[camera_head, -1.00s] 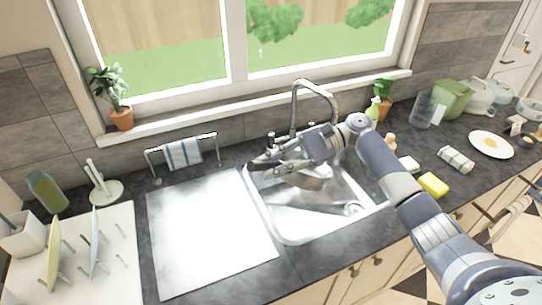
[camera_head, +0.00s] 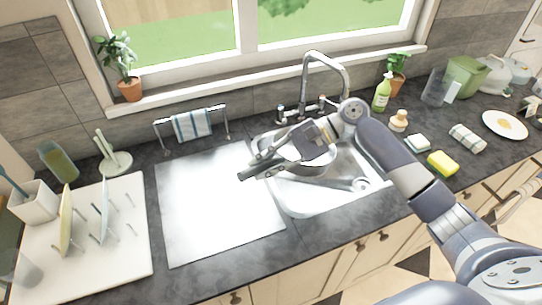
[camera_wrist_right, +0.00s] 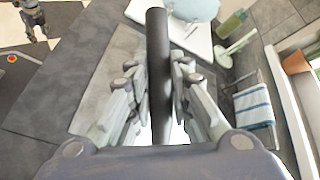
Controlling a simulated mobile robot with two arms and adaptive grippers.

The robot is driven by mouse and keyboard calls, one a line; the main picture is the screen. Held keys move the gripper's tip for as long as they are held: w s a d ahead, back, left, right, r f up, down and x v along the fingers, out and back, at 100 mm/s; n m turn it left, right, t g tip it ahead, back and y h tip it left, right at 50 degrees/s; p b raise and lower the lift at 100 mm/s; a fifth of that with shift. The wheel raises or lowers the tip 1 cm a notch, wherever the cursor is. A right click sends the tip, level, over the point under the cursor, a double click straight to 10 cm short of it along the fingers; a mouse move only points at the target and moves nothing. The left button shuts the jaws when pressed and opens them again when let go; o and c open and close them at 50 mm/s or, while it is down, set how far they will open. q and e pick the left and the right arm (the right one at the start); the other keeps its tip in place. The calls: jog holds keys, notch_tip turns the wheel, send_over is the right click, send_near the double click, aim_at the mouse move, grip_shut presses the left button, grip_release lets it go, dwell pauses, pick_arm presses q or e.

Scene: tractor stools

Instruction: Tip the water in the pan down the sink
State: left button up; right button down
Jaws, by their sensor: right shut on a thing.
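My right gripper (camera_head: 268,157) is shut on the dark handle of the pan. The handle (camera_wrist_right: 158,50) runs between its fingers in the right wrist view. The metal pan (camera_head: 318,163) is over the left part of the steel sink (camera_head: 318,202), partly hidden by my gripper and wrist. I cannot tell its exact tilt, its height above the basin, or whether water is in it. The tap (camera_head: 306,80) stands behind the sink. My left gripper is not in view.
The bare steel drainboard (camera_head: 215,210) lies left of the sink. A plate rack (camera_head: 125,265) stands further left. A towel rail (camera_head: 192,122) is behind the drainboard. A yellow sponge (camera_head: 442,163) and a green spray bottle (camera_head: 382,94) are right of the sink.

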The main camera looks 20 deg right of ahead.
jog(key=shift+s+a+f+n+t+h+b, duration=0.15)
jog(key=shift+s+a+f+h+b, duration=0.15)
jog(key=shift+a+f, duration=0.3)
jog(key=shift+s+a+f+n+t+h+b, duration=0.1)
jog(key=shift+s+a+f+h+b, duration=0.15)
jog(key=shift+a+f+h, duration=0.35)
jog(key=shift+s+a+f+n+t+h+b, duration=0.1)
jog(key=shift+s+a+f+n+h+b, duration=0.2)
jog(key=shift+a, duration=0.45)
